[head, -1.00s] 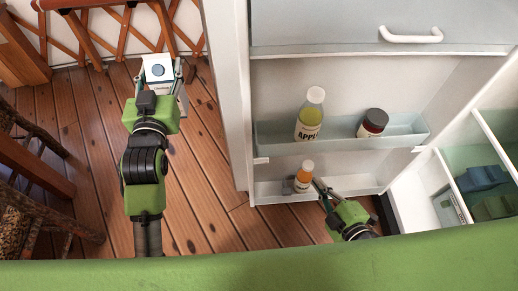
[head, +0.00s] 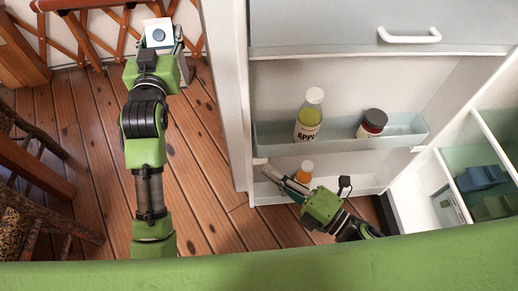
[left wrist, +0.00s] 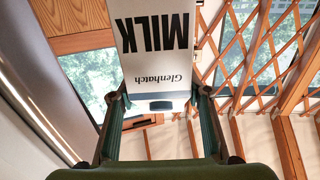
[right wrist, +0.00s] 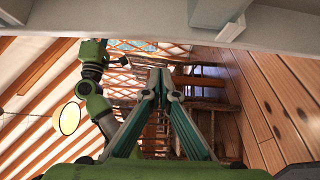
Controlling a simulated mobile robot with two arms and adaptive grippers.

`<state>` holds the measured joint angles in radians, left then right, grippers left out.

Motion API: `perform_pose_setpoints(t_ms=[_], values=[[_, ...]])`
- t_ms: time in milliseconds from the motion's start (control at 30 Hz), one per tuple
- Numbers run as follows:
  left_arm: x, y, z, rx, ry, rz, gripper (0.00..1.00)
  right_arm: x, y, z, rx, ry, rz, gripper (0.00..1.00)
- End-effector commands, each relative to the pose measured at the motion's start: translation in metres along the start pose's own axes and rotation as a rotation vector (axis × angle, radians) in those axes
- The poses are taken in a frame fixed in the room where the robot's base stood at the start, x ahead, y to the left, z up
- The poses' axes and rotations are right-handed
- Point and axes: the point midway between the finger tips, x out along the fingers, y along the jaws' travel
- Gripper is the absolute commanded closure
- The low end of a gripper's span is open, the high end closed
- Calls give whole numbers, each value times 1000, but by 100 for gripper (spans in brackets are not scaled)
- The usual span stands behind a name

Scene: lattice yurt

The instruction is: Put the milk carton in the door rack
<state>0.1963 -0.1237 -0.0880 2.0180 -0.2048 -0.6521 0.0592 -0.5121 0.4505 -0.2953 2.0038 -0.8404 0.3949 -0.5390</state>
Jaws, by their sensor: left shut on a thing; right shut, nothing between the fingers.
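The white milk carton (head: 158,32) with a blue cap is in my left gripper (head: 160,48), upright above the floor left of the fridge door. Its MILK lettering fills the top of the left wrist view (left wrist: 158,50), between the two fingers. The door has an upper rack (head: 270,133) and a lower rack (head: 345,184).
An apple juice bottle (head: 309,112) and a dark jar (head: 372,122) stand in the upper rack, with a gap between them. The lower rack's right part looks clear. The door's edge (head: 232,100) stands between the carton and the racks. Wooden chairs (head: 30,190) are at left.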

Motion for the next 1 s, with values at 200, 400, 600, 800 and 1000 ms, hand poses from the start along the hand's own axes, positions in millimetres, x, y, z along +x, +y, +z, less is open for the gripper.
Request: perform_pose_setpoints(t_ms=[200,400,600,800,1000], values=[[0,0,-8,0,9,0,100,38,2,1,-1,0,3,100],[0,0,-8,0,9,0,100,56,1,18,-2,-1,0,100],[0,0,-9,0,9,0,100,64,0,27,-1,0,-1,100],[0,0,-9,0,9,0,100,66,0,28,1,0,-1,100],[0,0,-9,0,9,0,100,66,0,29,1,-1,-1,100]])
